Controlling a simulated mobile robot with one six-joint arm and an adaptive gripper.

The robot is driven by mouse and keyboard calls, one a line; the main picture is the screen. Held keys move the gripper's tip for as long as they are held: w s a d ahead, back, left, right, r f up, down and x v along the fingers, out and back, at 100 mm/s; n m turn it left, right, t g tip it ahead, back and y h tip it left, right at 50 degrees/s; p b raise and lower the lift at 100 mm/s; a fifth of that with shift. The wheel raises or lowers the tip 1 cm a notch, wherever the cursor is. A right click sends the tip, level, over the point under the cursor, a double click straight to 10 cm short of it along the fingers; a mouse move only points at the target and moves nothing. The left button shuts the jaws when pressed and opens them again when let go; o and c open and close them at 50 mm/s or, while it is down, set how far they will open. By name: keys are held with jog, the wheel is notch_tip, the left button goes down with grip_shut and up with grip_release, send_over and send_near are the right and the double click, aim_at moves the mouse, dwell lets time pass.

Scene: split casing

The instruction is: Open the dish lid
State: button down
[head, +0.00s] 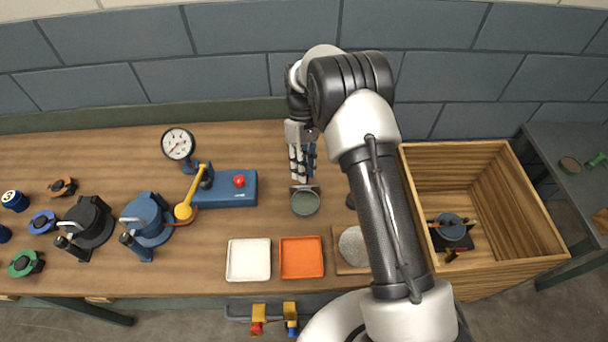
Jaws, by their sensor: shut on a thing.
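A small round dish (305,204) with a grey-green top face sits on the wooden bench near its middle. A thin brownish edge or tab shows at its back rim, right under my fingers. My gripper (304,179) points down at this back rim and is shut on the lid there. The fingers hide most of what they hold. I cannot tell how far the lid is raised.
A blue base (235,188) with a red button, yellow lever and gauge (178,144) stands left. White (248,274) and orange (301,269) trays lie in front. A wooden crate (540,262) is at right. My arm hides some bench right of the dish.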

jog(key=w+f, duration=0.1)
jog(key=w+f+g+b, duration=0.1)
jog(key=shift+w+d, duration=0.3)
jog(key=shift+d, duration=0.05)
jog(key=shift+w+b, duration=0.15)
jog(key=shift+b, duration=0.2)
dwell(0.3)
jog(key=c, duration=1.8)
grip_release()
jog(key=o, duration=0.3)
jog(key=shift+w+d+f, duration=0.1)
jog(key=shift+w+f, duration=0.05)
jog(key=shift+w, duration=0.05)
